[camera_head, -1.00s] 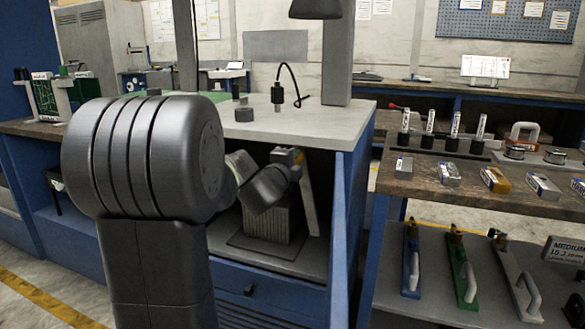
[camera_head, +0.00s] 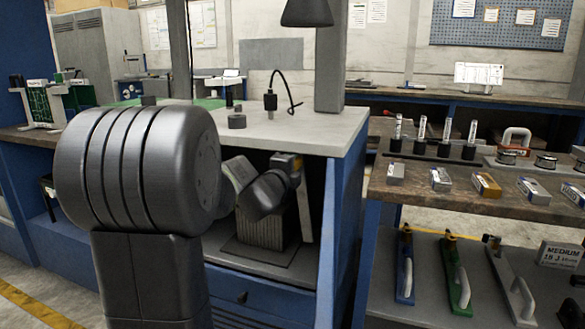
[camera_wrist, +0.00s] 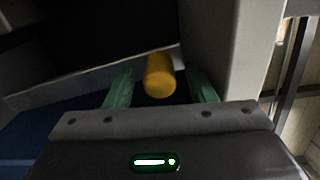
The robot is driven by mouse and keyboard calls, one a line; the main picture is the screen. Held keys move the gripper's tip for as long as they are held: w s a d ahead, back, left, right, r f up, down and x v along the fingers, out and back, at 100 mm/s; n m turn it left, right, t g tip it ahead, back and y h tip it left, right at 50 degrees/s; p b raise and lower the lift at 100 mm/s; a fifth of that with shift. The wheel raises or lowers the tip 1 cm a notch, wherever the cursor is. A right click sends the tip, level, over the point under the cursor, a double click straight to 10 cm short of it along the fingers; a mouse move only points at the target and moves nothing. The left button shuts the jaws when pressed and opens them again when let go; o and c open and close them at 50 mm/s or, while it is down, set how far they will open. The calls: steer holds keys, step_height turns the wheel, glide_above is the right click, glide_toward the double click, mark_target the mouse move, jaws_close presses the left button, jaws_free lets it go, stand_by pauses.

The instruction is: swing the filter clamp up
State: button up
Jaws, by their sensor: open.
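A yellow cylindrical handle (camera_wrist: 160,75), which looks like the clamp's grip, stands between my two green fingertips in the wrist view. My gripper (camera_wrist: 160,88) is open around it, with a dark gap visible on each side. I cannot tell how deep the handle sits between the fingers. In the head view my gripper (camera_head: 297,166) is inside the open cabinet bay, above a grey ribbed block (camera_head: 262,229). A pale slanted bar (camera_head: 305,210) stands right of the block. The clamp's pivot is hidden.
The pale worktop (camera_head: 290,133) lies just above the bay, and a blue side panel (camera_head: 339,225) bounds it on the right. A pale upright wall (camera_wrist: 255,50) is close right of the fingers. A shelf unit (camera_head: 470,195) with tools stands further right.

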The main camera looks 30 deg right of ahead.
steer(key=v, duration=1.3)
steer(key=shift+s+a+p, duration=0.25)
steer(key=shift+p, duration=0.1)
steer(key=x, duration=1.3)
steer(key=shift+w+d+b, duration=0.25)
steer(key=shift+w+b, duration=0.1)
steer(key=shift+a, duration=0.1)
